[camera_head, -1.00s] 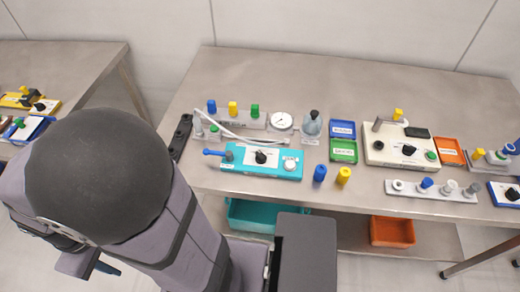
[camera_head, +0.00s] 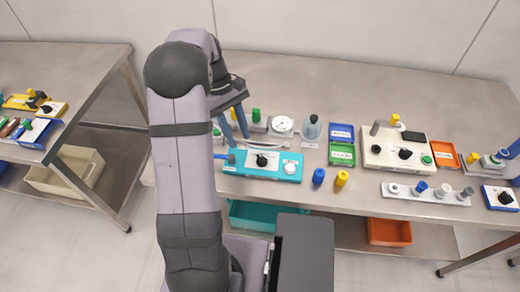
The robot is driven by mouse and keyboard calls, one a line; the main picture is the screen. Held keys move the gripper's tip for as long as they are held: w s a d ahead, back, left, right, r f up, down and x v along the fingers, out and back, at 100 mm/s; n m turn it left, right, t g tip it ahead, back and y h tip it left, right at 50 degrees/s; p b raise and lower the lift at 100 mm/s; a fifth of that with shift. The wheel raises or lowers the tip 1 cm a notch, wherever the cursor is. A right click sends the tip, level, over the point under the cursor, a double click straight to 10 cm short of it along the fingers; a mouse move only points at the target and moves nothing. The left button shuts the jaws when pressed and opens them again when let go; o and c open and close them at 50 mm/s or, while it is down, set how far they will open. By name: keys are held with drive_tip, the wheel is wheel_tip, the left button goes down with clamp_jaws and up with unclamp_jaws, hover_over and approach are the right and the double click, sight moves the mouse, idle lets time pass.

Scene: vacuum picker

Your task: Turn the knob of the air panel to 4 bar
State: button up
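A teal panel (camera_head: 232,167) lies near the front edge of the table, with a black knob (camera_head: 262,161) and a white round part (camera_head: 291,167) on its pale face. Its labels are too small to read, so I cannot tell for sure that it is the air panel. A round white gauge (camera_head: 282,125) stands behind it. My gripper (camera_head: 236,138) points down behind and left of the black knob, its two blue fingers apart with nothing visible between them. My arm hides the left end of the bench and part of the rack behind the panel.
Blue (camera_head: 318,177) and yellow (camera_head: 341,179) caps stand right of the teal panel. A glass bottle (camera_head: 312,127), blue and green trays (camera_head: 342,155) and a cream box (camera_head: 378,145) with its own black knob stand further right. The back of the table is clear.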

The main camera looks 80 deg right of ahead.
approach(262, 158)
drive_tip(key=shift+m+y, duration=0.3)
drive_tip(key=shift+m, duration=0.1)
drive_tip(key=shift+d+p+x, duration=0.15)
drive_tip(key=shift+p+x, duration=0.45)
drive_tip(key=shift+x, duration=1.4)
drive_tip(key=shift+d+p+x, duration=0.15)
drive_tip(key=shift+p+x, duration=0.45)
drive_tip(key=shift+x, duration=1.4)
drive_tip(key=shift+f, duration=0.1)
clamp_jaws()
